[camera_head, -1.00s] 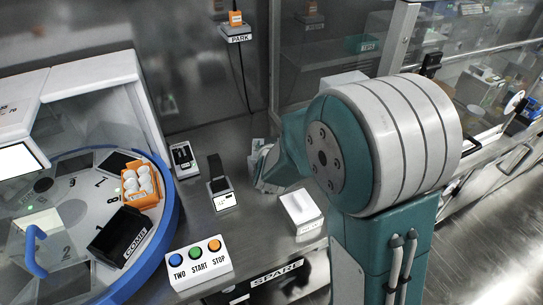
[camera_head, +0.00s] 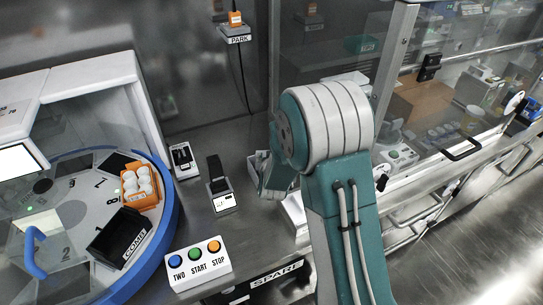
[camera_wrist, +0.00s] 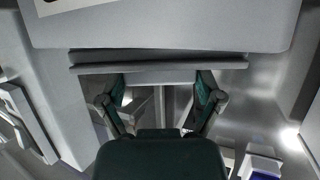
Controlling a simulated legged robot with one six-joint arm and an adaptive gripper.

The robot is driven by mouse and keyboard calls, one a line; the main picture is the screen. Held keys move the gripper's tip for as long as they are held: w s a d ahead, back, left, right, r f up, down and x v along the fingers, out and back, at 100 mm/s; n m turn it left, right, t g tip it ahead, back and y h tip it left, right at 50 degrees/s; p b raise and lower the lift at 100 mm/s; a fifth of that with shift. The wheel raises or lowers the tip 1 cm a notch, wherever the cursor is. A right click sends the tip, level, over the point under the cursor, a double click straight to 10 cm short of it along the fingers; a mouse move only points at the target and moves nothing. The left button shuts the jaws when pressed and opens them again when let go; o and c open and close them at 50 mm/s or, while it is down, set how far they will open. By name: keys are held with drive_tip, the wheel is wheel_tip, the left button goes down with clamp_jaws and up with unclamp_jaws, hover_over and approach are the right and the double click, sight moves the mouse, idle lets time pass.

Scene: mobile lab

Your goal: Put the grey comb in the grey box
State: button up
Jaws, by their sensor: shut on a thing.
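A dark open box (camera_head: 118,238) labelled COMB sits on the round table at the left in the head view. A long grey bar (camera_wrist: 160,66), seemingly the grey comb, lies across my fingertips in the wrist view. My gripper (camera_wrist: 160,80) has its two teal fingers apart, shut on this bar. The bar's far side and any teeth cannot be made out. In the head view my teal wrist is over the bench, right of the box and apart from it; my fingertips are hidden there.
An orange rack (camera_head: 140,188) with white caps stands close behind the box on the blue-rimmed round table (camera_head: 172,215). A button panel (camera_head: 197,263) stands in front, a small device (camera_head: 221,194) on the bench. In the wrist view a pale panel (camera_wrist: 160,25) is close beyond the bar.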

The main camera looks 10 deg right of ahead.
drive_tip(key=shift+f, duration=0.15)
drive_tip(key=o, duration=0.9)
